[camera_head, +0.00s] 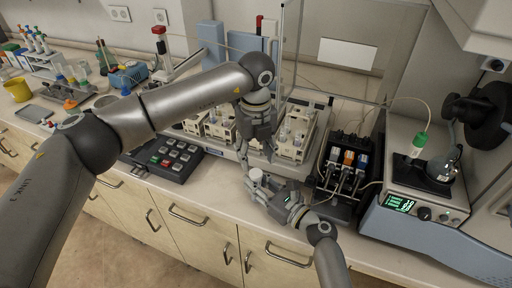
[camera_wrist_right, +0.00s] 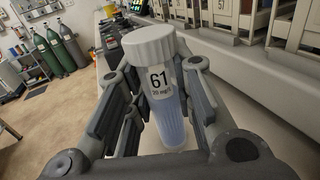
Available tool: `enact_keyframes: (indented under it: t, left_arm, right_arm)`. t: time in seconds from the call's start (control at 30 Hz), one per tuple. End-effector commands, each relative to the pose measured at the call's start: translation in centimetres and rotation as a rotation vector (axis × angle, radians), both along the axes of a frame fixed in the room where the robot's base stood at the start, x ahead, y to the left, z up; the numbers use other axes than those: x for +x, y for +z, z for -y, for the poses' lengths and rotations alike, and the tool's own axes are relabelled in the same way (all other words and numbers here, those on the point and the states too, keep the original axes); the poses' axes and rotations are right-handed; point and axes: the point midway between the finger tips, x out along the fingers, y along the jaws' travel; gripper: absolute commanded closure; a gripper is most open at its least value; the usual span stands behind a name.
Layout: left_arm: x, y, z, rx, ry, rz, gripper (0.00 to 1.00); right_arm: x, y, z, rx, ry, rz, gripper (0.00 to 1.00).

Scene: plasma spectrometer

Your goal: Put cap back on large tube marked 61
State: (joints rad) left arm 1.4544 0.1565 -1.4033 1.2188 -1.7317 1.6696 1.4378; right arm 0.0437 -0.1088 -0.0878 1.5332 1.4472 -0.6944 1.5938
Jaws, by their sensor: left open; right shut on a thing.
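The white ribbed cap (camera_wrist_right: 148,45) sits on top of the tube; I cannot tell how tightly. In the head view the cap (camera_head: 256,174) shows above the counter, at my right gripper (camera_head: 264,187). My left gripper (camera_head: 257,153) is open, pointing down just above the cap, apart from it. My right fingers hide most of the tube in the head view.
Racks of small vials (camera_head: 295,135) stand behind the grippers. A black keypad (camera_head: 170,157) lies to the left, and a black pump unit (camera_head: 345,170) and a spectrometer with a green display (camera_head: 400,203) stand to the right. The counter strip (camera_head: 215,180) left of the tube is clear.

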Motion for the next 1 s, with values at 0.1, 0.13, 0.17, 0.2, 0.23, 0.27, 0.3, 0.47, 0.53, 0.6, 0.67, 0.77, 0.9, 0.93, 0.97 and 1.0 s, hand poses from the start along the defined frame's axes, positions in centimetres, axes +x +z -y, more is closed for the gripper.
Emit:
enact_keyframes:
  t: [0.1, 0.13, 0.17, 0.2, 0.23, 0.27, 0.3, 0.47, 0.53, 0.6, 0.67, 0.77, 0.9, 0.93, 0.97, 1.0]
  left_arm:
    - [-0.1, -2.1, 0.0, 0.0, 0.001, -0.003, 0.5]
    - [0.0, -2.6, 0.0, 0.0, 0.001, -0.002, 0.5]
    - [0.0, -3.0, 0.0, 0.0, 0.001, -0.002, 0.5]
    - [-0.1, -3.6, 0.0, 0.0, 0.001, -0.003, 0.5]
    - [-0.1, -4.0, 0.0, 0.0, 0.001, -0.003, 0.5]
    - [0.0, -4.4, 0.0, 0.0, 0.001, -0.002, 0.5]
    - [0.0, -4.8, 0.0, -0.001, 0.001, -0.002, 0.5]
    - [0.0, -5.8, 0.0, 0.0, 0.0, -0.001, 0.5]
    - [0.0, -6.0, 0.0, -0.001, 0.0, 0.0, 0.5]
    - [0.0, -6.0, 0.0, -0.001, 0.0, 0.0, 0.5]
    - [0.0, -6.0, 0.0, -0.001, 0.0, 0.0, 0.5]
    - [0.0, -6.0, 0.0, -0.001, 0.0, 0.0, 0.5]
    - [0.0, -6.0, 0.0, -0.001, 0.0, 0.0, 0.67]
    - [0.0, -6.0, 0.0, -0.001, 0.0, 0.0, 0.71]
    - [0.0, -6.0, 0.0, -0.001, 0.0, 0.0, 0.74]
    - [0.0, -6.0, 0.0, -0.001, 0.0, 0.0, 0.8]
  right_arm:
    - [0.0, 0.0, 0.0, 0.0, 0.0, 0.0, 1.0]
    - [0.0, 0.0, 0.0, 0.0, 0.0, 0.0, 1.0]
    - [0.0, 0.0, 0.0, 0.0, 0.0, 0.0, 1.0]
    - [0.0, 0.0, 0.0, 0.0, 0.0, 0.0, 1.0]
    - [0.0, 0.0, 0.0, 0.0, 0.0, 0.0, 1.0]
    - [0.0, 0.0, 0.0, 0.0, 0.0, 0.0, 1.0]
    - [0.0, 0.0, 0.0, 0.0, 0.0, 0.0, 1.0]
    - [0.0, 0.0, 0.0, 0.0, 0.0, 0.0, 1.0]
    - [0.0, 0.0, 0.0, 0.0, 0.0, 0.0, 1.0]
    - [0.0, 0.0, 0.0, 0.0, 0.0, 0.0, 1.0]
    - [0.0, 0.0, 0.0, 0.0, 0.0, 0.0, 1.0]
    - [0.0, 0.0, 0.0, 0.0, 0.0, 0.0, 1.0]
    - [0.0, 0.0, 0.0, 0.0, 0.0, 0.0, 1.0]
    - [0.0, 0.0, 0.0, 0.0, 0.0, 0.0, 1.0]
    - [0.0, 0.0, 0.0, 0.0, 0.0, 0.0, 1.0]
    - [0.0, 0.0, 0.0, 0.0, 0.0, 0.0, 1.0]
